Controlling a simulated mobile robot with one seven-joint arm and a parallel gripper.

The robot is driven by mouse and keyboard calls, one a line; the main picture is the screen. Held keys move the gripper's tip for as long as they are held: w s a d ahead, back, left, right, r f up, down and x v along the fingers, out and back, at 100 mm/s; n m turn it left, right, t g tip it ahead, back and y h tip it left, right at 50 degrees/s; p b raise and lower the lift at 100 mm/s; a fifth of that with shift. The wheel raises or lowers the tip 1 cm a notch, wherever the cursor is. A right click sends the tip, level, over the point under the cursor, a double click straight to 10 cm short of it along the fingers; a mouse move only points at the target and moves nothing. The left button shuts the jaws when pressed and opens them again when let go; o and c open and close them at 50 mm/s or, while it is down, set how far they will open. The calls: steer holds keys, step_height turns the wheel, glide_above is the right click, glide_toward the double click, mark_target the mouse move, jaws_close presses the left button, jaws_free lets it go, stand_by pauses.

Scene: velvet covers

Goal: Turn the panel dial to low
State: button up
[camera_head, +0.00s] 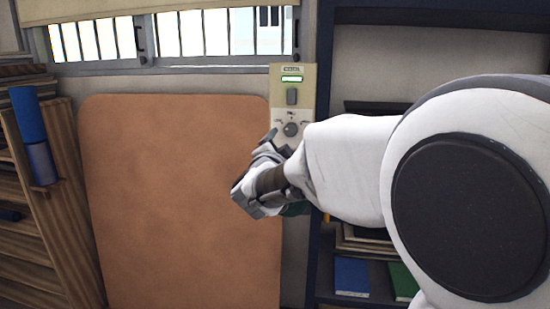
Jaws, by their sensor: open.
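A beige wall panel (309,88) stands upright between the window and the dark shelf. It has a lit green strip (292,78) near its top and a grey switch (292,96) below that. The grey round dial (291,129) sits on a white plate lower on the panel. The marks around the dial are too small to read. My gripper (272,150) is just below and left of the dial, in front of the panel's lower part. Its fingers are partly hidden by my wrist, and nothing is seen held. I cannot tell whether it touches the dial.
A large brown board (180,200) leans against the wall left of the panel. A wooden shelf with blue rolls (28,115) is at the far left. A dark blue shelf (318,30) with books (352,277) is on the right, partly behind my arm. A barred window (180,38) is above.

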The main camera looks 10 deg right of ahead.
steer(key=v, duration=0.5)
steer(key=shift+s, duration=0.1)
steer(key=s+a+f+n+g+y, duration=0.2)
steer(key=s+f+n+g+y, duration=0.25)
steer(key=s+n+y, duration=0.55)
steer(key=s+d+f+n+g+h, duration=0.1)
steer(key=s+d+f+g, duration=0.1)
steer(key=s, duration=0.4)
steer(key=s+d+f+n+g+h, duration=0.2)
steer(key=s+d+f, duration=0.1)
steer(key=s, duration=0.4)
steer(key=s+d+f+n+g+h, duration=0.1)
steer(key=s+d+f+g, duration=0.1)
steer(key=s+f, duration=0.3)
steer(key=shift+s+d+n+g, duration=0.3)
steer(key=shift+s+g, duration=0.25)
steer(key=shift+s, duration=0.3)
